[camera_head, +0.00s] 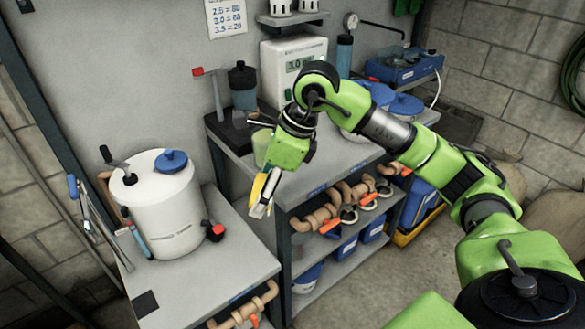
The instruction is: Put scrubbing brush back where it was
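My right arm reaches in from the right, and its gripper (261,208) points down over the gap at the front left corner of the rear bench. A narrow yellow thing (256,188) shows right beside its fingers. It may be the scrubbing brush, but it is too small and too covered to be sure. I cannot tell whether the fingers are closed on it. No other thing is clearly a scrubbing brush. My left gripper is out of view.
A white tank (158,205) with a blue cap stands on the lower front bench (205,286), whose right part is clear. A pale green cup (262,147), a black jar (242,86) and a white meter (291,62) stand on the rear bench. Pipes (326,212) fill the shelf below.

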